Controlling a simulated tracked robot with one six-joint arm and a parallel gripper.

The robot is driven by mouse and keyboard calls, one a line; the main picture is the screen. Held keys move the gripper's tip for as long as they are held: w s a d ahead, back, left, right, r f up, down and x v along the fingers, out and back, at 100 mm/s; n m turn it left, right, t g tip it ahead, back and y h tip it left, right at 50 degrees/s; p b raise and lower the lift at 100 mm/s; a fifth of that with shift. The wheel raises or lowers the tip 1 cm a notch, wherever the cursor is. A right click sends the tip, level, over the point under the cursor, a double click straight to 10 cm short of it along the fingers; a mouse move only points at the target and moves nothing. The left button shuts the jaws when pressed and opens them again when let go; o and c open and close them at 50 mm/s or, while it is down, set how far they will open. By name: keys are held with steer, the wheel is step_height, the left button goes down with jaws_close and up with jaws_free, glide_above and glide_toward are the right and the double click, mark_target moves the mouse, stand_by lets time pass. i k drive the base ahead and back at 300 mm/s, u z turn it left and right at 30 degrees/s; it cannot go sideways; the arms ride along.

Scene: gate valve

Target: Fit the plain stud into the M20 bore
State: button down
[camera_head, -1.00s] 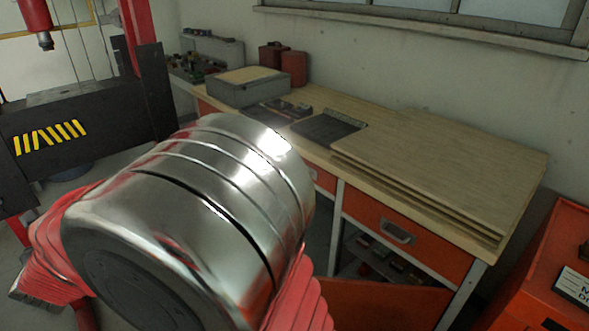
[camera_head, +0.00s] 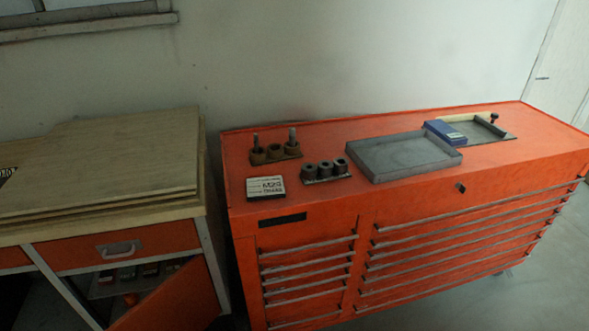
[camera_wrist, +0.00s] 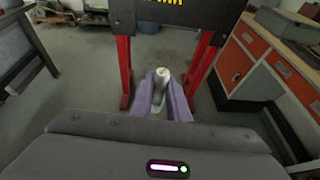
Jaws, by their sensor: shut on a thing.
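In the wrist view my gripper (camera_wrist: 166,92) is shut on a pale cylindrical stud (camera_wrist: 160,79), which sits between the two purple fingers over the floor. In the head view a dark rear holder (camera_head: 275,156) and a dark front block (camera_head: 325,172), each with a row of round bores, stand on the orange cabinet. I cannot tell which bore is M20. A white label plate (camera_head: 265,187) with "M2" legible lies in front. My gripper is not in the head view, so its distance from the bores does not show.
The orange drawer cabinet (camera_head: 310,225) has a grey tray (camera_head: 405,155) and a blue box (camera_head: 450,132) on top. A wooden-topped bench (camera_head: 105,165) stands to its left, with a gap between. In the wrist view a red-legged frame (camera_wrist: 124,70) stands ahead.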

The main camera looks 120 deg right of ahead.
mark_target(325, 172)
steer(key=z, duration=0.05)
steer(key=k, duration=1.6)
steer(key=z, duration=1.05)
steer(key=i, duration=0.3)
steer(key=u, duration=0.25)
